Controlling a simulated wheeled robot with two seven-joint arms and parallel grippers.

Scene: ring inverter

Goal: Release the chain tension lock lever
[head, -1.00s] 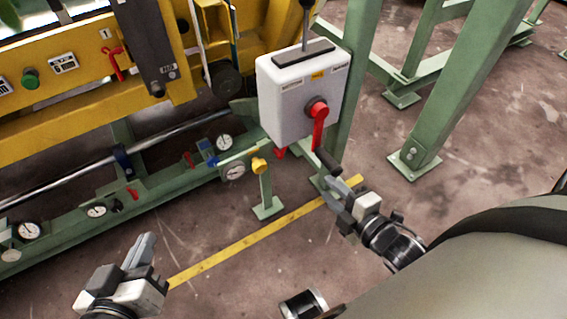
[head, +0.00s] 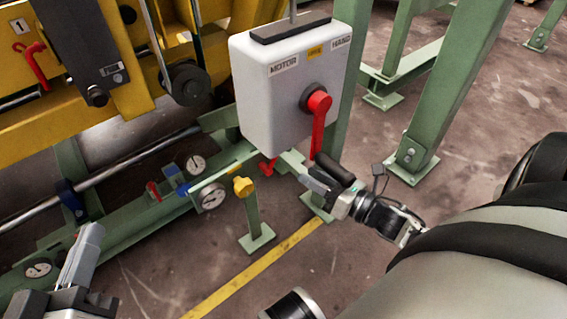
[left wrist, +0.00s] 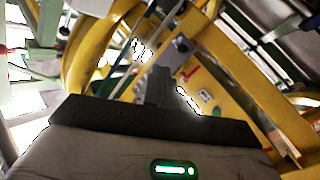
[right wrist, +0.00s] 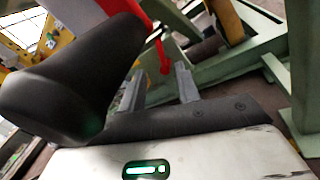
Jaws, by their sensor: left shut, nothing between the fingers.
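A grey box (head: 290,85) labelled MOTOR and HAND carries a red lever (head: 319,125) that hangs down to a black grip (head: 335,170). A smaller red lever (head: 268,166) shows under the box. I cannot tell which lever is the chain tension lock. My right gripper (head: 312,181) is beside and just below the black grip. In the right wrist view the grip (right wrist: 75,80) looms at left, outside the open, empty fingers (right wrist: 158,88); a thin red bar (right wrist: 162,50) shows beyond them. My left gripper (head: 85,245) is shut and empty at lower left; its fingers show in the left wrist view (left wrist: 160,85).
A yellow machine frame (head: 130,125) with another red lever (head: 36,65) stands at left. Round gauges (head: 211,196) line a green rail. A yellow-capped green post (head: 252,215) stands before the box. Green legs (head: 440,100) stand at right. Floor in front is open.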

